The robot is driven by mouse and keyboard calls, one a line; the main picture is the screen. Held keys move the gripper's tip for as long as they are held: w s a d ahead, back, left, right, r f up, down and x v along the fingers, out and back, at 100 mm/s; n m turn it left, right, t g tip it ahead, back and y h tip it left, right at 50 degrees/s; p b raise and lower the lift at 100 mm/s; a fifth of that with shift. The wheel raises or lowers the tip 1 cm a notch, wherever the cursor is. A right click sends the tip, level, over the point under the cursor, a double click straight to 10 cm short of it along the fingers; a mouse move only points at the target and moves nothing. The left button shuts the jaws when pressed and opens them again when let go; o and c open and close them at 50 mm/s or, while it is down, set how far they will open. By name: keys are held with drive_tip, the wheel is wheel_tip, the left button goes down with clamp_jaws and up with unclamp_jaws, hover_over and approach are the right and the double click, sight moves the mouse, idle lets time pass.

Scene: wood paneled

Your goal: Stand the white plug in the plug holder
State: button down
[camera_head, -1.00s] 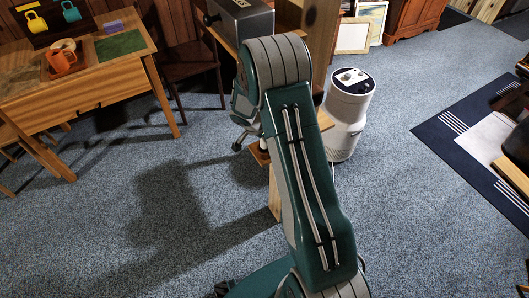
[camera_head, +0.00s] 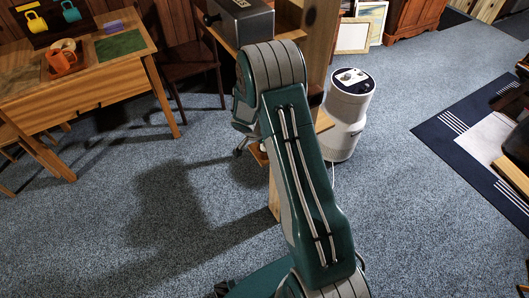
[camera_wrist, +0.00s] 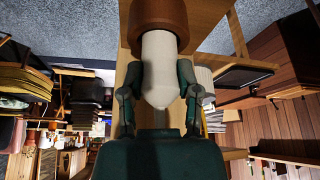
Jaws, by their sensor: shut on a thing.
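In the wrist view my gripper (camera_wrist: 160,88) is shut on the white plug (camera_wrist: 159,62), with one finger on each side. The plug is pale and tapers to a blunt point toward my wrist. Its other end meets a brown round piece (camera_wrist: 159,15) at the top edge of the picture, which looks like the plug holder. I cannot tell whether the plug is inside it or only against it. In the head view my arm hides the plug, the holder and most of my gripper.
A wooden stand (camera_head: 321,50) rises behind my arm, with a grey metal box (camera_head: 240,20) beside it. A white cylindrical appliance (camera_head: 345,115) stands on the carpet to the right. A wooden desk with mugs (camera_head: 90,75) is at the left. Open carpet (camera_head: 430,200) lies to the right.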

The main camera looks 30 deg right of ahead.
drive_tip(key=shift+f, duration=0.55)
drive_tip(key=shift+f, duration=0.15)
drive_tip(key=shift+c, duration=1.2)
unclamp_jaws()
drive_tip(key=shift+o, duration=1.2)
drive_tip(key=v, duration=1.1)
drive_tip(key=shift+a+r, duration=0.2)
drive_tip(key=shift+r, duration=0.15)
